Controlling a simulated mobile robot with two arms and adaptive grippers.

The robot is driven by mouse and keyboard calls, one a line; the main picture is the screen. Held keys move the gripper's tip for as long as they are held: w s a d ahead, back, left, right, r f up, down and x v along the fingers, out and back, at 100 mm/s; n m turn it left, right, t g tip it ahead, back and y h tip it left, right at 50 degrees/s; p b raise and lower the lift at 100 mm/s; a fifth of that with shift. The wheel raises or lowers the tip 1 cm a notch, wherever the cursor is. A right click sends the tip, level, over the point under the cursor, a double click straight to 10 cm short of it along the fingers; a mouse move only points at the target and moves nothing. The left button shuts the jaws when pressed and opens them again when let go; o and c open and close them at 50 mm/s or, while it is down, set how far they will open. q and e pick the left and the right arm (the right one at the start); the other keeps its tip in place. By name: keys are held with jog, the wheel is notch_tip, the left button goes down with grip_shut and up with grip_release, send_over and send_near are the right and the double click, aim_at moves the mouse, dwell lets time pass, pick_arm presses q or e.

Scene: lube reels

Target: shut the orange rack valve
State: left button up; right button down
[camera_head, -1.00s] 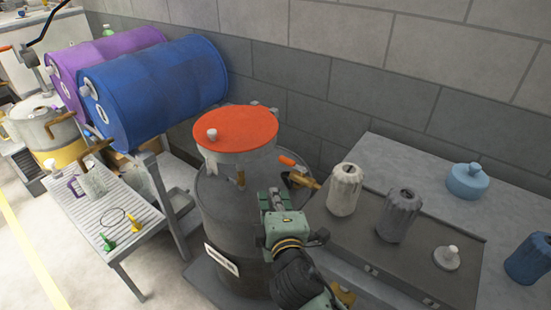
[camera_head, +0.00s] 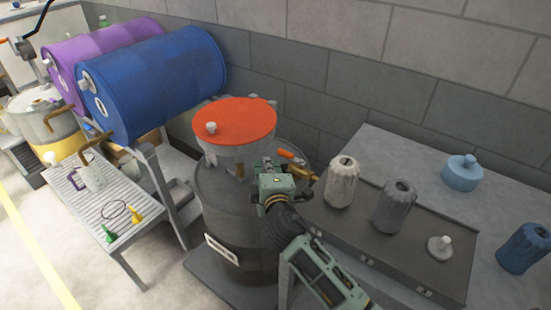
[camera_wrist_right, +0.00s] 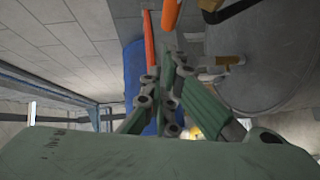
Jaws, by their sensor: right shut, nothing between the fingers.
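The orange-lidded pail (camera_head: 235,122) stands on a dark grey drum (camera_head: 230,212) in the head view, with a small brass tap at its front. An orange lever (camera_head: 291,156) with a brass body shows just right of the pail; which fitting is the rack valve is not certain. My right gripper (camera_head: 267,164) is shut and empty, in front of the pail's right side and left of the lever. In the right wrist view its closed fingers (camera_wrist_right: 172,76) are below an orange handle (camera_wrist_right: 171,13) and an orange strip (camera_wrist_right: 149,40). Contact cannot be told. My left gripper is out of view.
A blue drum (camera_head: 160,82) and a purple drum (camera_head: 95,55) lie on a rack at left, above a slatted table (camera_head: 85,200). A block wall is behind.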

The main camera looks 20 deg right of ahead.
aim_at(291, 156)
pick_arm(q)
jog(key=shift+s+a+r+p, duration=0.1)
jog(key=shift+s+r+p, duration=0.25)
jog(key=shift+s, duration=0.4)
pick_arm(e)
jog(key=w+d, duration=0.2)
jog(key=d, duration=0.1)
jog(key=shift+f, duration=0.4)
